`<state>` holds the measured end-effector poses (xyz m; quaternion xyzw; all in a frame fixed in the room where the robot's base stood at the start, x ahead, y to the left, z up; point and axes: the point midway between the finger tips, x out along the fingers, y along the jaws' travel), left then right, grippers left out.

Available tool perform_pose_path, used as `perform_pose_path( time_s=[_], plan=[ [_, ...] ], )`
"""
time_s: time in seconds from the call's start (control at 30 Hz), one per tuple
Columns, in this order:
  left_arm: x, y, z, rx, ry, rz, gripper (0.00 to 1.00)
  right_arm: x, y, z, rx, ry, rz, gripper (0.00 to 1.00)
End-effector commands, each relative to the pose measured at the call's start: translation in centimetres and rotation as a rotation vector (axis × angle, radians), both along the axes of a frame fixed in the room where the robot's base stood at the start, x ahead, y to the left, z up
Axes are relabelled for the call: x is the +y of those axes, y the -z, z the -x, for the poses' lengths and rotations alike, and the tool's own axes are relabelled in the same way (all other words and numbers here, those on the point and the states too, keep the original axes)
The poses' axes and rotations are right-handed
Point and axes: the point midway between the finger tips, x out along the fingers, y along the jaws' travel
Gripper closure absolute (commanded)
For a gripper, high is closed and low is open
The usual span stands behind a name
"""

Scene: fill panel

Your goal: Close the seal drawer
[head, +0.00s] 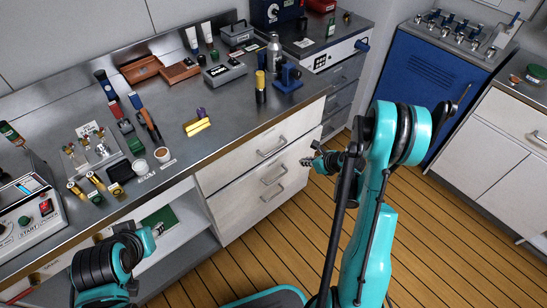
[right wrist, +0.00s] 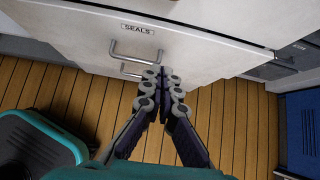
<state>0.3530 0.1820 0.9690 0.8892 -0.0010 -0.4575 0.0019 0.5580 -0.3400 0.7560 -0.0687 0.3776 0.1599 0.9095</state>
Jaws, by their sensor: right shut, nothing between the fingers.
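The seal drawer (right wrist: 205,52) shows in the right wrist view as a white front with a SEALS label (right wrist: 138,29) and a metal bar handle (right wrist: 136,50). A second handle shows just below it. In the head view the white drawer fronts (head: 236,172) are under the counter; the label cannot be read there. I cannot tell how far the drawer stands out. My right gripper (head: 308,162) is shut and empty, its fingertips in front of the drawer face, just right of the handle (right wrist: 163,72). My left gripper (head: 158,230) is low by the open shelf; its jaws are too small to judge.
The counter (head: 225,110) above holds tools, tubes and small parts. A blue cabinet (head: 425,75) and another white cabinet (head: 500,150) stand at the right. The wooden floor (head: 440,235) before them is clear.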

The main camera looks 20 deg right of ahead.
Motion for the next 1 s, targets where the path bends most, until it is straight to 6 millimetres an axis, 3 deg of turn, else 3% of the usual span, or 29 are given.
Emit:
perform_pose_path(
  time_s=[0.17, 0.6, 0.8, 1.0],
  plan=[
    [0.0, 0.4, 0.0, 0.0, 0.0, 0.0, 0.65, 0.7, 0.9, -0.2, 0.0, 0.0, 0.001, 1.0],
    [0.0, 3.1, 0.0, 0.0, 0.0, 0.0, 0.65, 2.8, 7.4, -6.1, -0.001, -0.001, 0.0, 1.0],
    [0.0, 3.9, 0.0, 0.0, 0.0, 0.0, 0.65, 3.8, 7.2, -8.8, 0.0, -0.001, 0.001, 1.0],
    [0.0, 4.2, 0.0, 0.0, 0.0, 0.0, 0.65, 4.1, 7.1, -9.8, 0.0, 0.001, 0.0, 1.0]
  ],
)
